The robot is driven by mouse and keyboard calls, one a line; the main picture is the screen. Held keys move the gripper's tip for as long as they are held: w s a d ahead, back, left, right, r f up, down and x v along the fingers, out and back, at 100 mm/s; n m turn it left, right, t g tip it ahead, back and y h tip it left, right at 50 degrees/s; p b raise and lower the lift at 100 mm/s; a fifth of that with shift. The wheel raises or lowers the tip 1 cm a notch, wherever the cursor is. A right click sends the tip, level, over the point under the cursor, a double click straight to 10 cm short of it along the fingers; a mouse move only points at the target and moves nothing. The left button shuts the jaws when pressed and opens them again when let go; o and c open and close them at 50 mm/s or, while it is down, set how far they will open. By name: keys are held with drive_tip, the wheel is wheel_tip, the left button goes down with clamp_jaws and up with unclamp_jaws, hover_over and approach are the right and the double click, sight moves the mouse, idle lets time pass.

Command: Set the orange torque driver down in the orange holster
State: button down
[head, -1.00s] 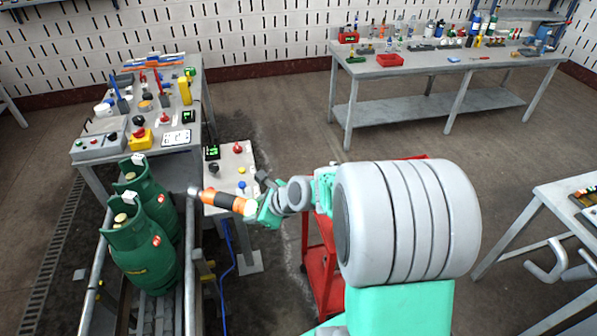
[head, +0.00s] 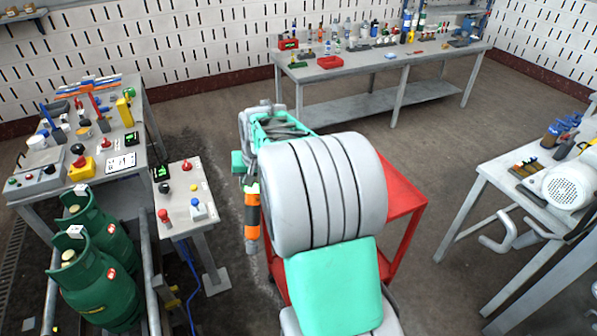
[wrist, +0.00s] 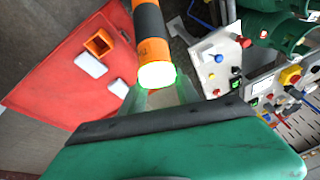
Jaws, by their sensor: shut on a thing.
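The orange torque driver (head: 252,212), orange with dark grey bands, hangs nearly upright below my gripper (head: 246,172) in the head view, left of the red cart. In the wrist view the driver (wrist: 150,32) runs up from my gripper (wrist: 165,92), with its pale glowing end nearest the camera. My gripper is shut on it. The orange holster (wrist: 98,43), a small square open socket, stands on the red cart top, left of the driver and apart from it in the wrist view. My arm hides the holster in the head view.
Two white blocks (wrist: 91,64) (wrist: 119,87) sit beside the holster on the red cart (head: 402,196). A button stand (head: 190,205), green gas cylinders (head: 95,270) on a conveyor and a cluttered bench (head: 150,130) are on the left. Another bench (head: 470,180) stands right.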

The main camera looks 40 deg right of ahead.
drive_tip(key=s+d+r+n+t+y, duration=0.2)
drive_tip(key=s+d+n+t+y, duration=0.2)
drive_tip(key=d+n, duration=0.7)
drive_tip(key=shift+s+d+t, duration=0.6)
drive_tip(key=shift+s, duration=0.2)
drive_tip(key=shift+b, duration=0.7)
wheel_tip(320, 180, down, 5)
drive_tip(key=b, duration=0.4)
drive_tip(key=shift+s+r, duration=0.1)
drive_tip(key=shift+r, duration=0.05)
drive_tip(key=shift+b, duration=0.5)
drive_tip(key=shift+f+b, duration=2.2)
drive_tip(key=shift+f, duration=0.65)
